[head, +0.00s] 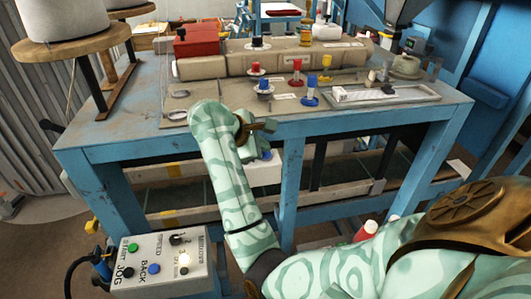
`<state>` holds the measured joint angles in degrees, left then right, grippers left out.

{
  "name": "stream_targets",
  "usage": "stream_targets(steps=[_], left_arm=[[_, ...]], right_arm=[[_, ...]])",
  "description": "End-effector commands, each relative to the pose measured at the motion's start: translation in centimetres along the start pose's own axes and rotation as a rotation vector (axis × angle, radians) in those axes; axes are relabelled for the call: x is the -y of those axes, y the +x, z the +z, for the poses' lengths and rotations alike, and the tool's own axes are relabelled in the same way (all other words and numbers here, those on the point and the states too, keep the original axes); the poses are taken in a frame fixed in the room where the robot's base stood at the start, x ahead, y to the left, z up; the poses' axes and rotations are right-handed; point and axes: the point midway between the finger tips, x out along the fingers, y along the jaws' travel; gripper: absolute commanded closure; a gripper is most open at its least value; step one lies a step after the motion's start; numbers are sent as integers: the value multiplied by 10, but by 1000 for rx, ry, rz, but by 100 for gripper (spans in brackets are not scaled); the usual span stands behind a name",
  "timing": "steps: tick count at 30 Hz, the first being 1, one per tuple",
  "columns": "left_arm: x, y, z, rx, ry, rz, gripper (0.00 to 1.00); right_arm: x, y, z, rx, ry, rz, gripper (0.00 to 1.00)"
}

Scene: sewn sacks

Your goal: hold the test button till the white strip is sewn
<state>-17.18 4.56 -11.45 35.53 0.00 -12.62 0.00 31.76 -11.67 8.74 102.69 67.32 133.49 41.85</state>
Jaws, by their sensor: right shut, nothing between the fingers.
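A grey control box (160,262) stands at the lower left. It carries a green button (133,247), a black button (128,272), a blue button (154,268), a dark knob (177,240) and a small bright, lit-looking button (184,260). I cannot read which one is the test button. My right arm rises from the lower right, and my right gripper (264,138) is at the table's front edge, up and right of the box and apart from it. It is shut and empty. A pale strip-like piece (372,95) lies on a plate at the table's right; I cannot tell whether it is the white strip. My left gripper is out of view.
A blue-framed worktable (130,120) fills the middle, with a long beige machine body (225,64), a red box (196,40) and several coloured knobs on top. Large white spools (65,18) stand at the upper left. Open floor lies right of the control box.

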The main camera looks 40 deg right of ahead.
Motion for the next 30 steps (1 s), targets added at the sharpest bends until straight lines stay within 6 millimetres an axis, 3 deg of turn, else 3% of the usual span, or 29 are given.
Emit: stream_targets(steps=[30], left_arm=[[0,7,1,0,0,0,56]], right_arm=[[3,4,-3,-1,-1,-1,100]])
